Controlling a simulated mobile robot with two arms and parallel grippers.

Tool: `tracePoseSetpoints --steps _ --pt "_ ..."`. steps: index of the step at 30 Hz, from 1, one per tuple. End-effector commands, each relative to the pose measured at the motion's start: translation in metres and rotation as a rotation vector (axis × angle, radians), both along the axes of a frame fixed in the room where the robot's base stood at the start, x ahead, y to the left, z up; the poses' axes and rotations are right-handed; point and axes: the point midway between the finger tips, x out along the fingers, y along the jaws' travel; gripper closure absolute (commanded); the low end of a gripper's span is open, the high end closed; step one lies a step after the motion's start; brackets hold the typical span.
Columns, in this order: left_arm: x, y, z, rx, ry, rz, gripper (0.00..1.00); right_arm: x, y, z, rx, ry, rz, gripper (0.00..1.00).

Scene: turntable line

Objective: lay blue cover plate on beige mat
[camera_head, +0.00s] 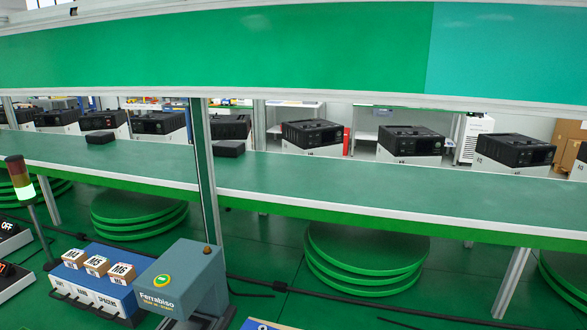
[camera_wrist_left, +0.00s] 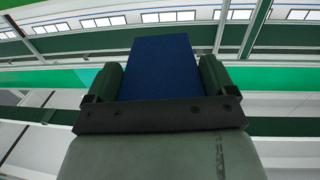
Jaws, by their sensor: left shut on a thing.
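In the left wrist view, my left gripper (camera_wrist_left: 160,88) is shut on the blue cover plate (camera_wrist_left: 161,66). The plate is a flat dark blue piece that sticks out past the two green fingers, one finger along each side. The plate is clear of any surface in that view. Neither gripper shows in the head view. I see no beige mat that I can make out in either view; only a sliver of something blue and tan (camera_head: 262,325) shows at the bottom edge of the head view.
A long green bench (camera_head: 330,185) runs across the head view, with black boxes (camera_head: 229,148) on it. A blue-grey Ferrabiso machine (camera_head: 182,282) stands at the front left, beside a blue rack (camera_head: 97,282) of small boxes. A signal lamp (camera_head: 20,180) stands at the left.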

Motion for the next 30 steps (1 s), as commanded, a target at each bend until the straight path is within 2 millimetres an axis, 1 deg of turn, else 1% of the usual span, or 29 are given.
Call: tracePoseSetpoints --steps 1,3,6,9,13,30 --pt "-0.005 0.023 -0.011 -0.004 0.010 0.087 0.41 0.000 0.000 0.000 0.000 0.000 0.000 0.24" --pt "-0.012 0.050 -0.023 -0.001 0.008 0.187 0.41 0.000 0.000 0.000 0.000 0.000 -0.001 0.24" --pt "-0.023 0.080 -0.035 0.001 0.004 0.290 0.41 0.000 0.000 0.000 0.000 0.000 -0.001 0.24" --pt "-0.032 0.098 -0.042 0.001 0.001 0.352 0.41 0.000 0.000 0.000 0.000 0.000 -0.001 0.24" --pt "-0.037 0.107 -0.046 -0.002 -0.002 0.382 0.41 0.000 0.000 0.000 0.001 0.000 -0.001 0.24" --pt "-0.036 0.106 -0.045 -0.004 -0.002 0.379 0.41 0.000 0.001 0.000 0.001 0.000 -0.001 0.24"
